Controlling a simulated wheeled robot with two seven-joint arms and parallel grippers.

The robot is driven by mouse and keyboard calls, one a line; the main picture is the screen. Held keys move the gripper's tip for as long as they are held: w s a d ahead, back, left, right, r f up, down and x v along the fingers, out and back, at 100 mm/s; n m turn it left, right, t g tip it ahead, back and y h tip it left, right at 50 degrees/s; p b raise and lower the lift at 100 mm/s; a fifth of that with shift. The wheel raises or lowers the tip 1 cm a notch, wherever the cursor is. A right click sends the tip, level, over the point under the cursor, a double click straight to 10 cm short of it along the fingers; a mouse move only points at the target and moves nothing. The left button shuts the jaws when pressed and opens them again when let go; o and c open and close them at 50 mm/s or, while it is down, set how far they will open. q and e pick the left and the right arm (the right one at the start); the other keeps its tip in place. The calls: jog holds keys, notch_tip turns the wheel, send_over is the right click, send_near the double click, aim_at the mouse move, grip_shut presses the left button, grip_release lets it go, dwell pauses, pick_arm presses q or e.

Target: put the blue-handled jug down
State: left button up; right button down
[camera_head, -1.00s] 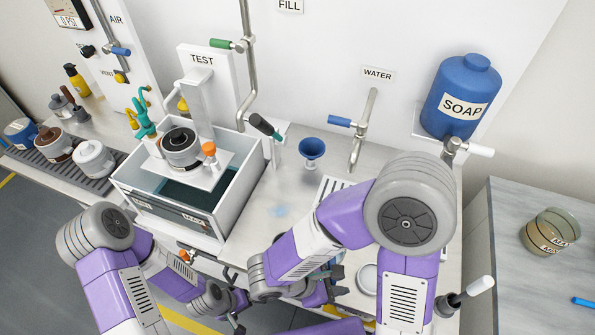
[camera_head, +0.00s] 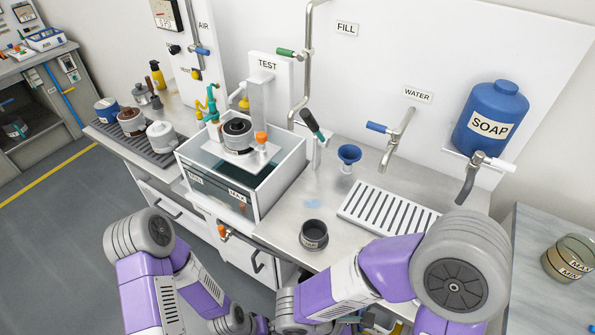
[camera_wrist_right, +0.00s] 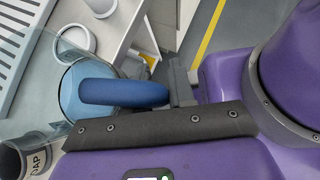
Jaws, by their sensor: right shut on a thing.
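The blue-handled jug shows in the right wrist view, with its thick blue handle (camera_wrist_right: 122,93) in front of a clear, blue-tinted body (camera_wrist_right: 74,88). My right gripper (camera_wrist_right: 174,90) is shut on the handle at the right side of that view. How far the jug's base is from any surface cannot be seen. In the head view my right arm reaches to the bottom edge, and the jug is largely hidden or cut off there. My left arm is bent at the bottom left, and its gripper is outside the frame.
A dark labelled pot (camera_head: 314,234) stands on the counter (camera_head: 283,222), left of the slotted drain (camera_head: 389,212). The test tank (camera_head: 242,187) is further left. A blue funnel (camera_head: 349,154) stands behind.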

jog(key=w+d+r+n+t+y, duration=0.1)
jog(key=w+r+n+t+y, duration=0.1)
jog(key=w+n, duration=0.3)
jog(key=w+d+r+n+t+y, duration=0.1)
jog(key=w+n+t+y, duration=0.1)
jog(key=w, duration=0.9)
jog(key=w+d+r+n+t+y, duration=0.1)
jog(key=w+r+n+t+y, duration=0.1)
jog(key=w+n+t, duration=0.2)
jog(key=w+n, duration=0.3)
jog(key=w, duration=0.1)
jog(key=shift+w+d+r+n+t, duration=0.2)
jog(key=shift+w+r+n+t, duration=0.1)
jog(key=shift+w, duration=0.1)
jog(key=shift+a+r+p, duration=0.1)
jog(key=shift+r+p, duration=0.45)
jog(key=shift+r, duration=0.05)
